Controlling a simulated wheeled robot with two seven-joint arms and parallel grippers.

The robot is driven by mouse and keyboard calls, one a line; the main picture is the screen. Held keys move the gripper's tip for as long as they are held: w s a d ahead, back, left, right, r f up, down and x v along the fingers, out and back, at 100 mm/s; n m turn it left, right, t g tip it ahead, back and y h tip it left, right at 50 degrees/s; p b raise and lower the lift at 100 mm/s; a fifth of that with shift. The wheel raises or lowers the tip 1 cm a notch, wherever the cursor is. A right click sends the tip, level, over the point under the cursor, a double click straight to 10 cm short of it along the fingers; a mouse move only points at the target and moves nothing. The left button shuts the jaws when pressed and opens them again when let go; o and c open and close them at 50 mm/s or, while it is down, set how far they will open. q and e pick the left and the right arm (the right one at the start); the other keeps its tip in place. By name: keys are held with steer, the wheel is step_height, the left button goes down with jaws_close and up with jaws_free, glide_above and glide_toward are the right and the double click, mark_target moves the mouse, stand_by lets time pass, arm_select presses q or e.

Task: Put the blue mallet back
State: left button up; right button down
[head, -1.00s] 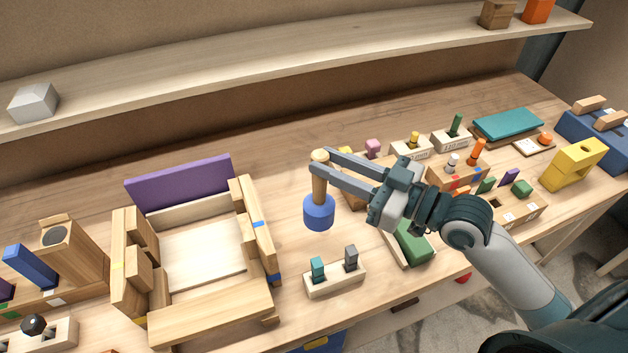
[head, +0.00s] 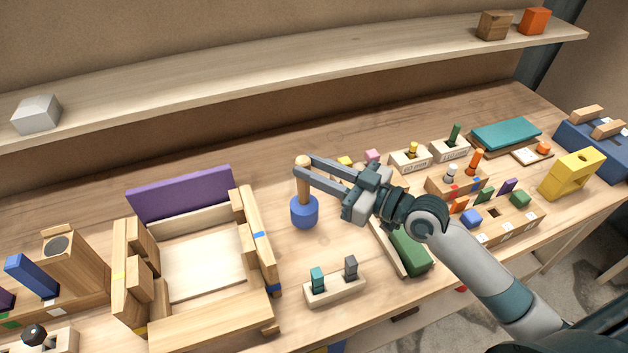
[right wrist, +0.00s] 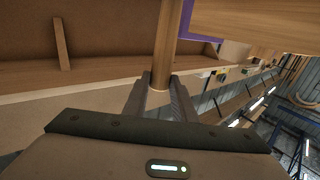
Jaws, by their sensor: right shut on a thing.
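The blue mallet (head: 304,211) has a blue cylindrical head and a light wooden handle with a rounded end. It hangs nearly upright, head down, to the right of the wooden frame with the purple board. My right gripper (head: 305,171) is shut on the handle near its top. In the right wrist view the wooden handle (right wrist: 167,45) stands between the two fingers of the right gripper (right wrist: 162,95), and the head is out of that view. I cannot tell whether the head touches the table. My left gripper is not in view.
A wooden frame with a purple board (head: 180,194) stands left of the mallet. A small block with teal and grey pegs (head: 335,288) lies in front. A wooden block with a round dark recess (head: 60,243) is at far left. A shelf (head: 270,80) runs along the back.

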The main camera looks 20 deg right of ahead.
mark_target(304, 192)
steer(key=shift+f, duration=1.85)
steer(key=shift+f, duration=0.15)
steer(key=c, duration=1.5)
jaws_free()
steer(key=shift+o, duration=0.2)
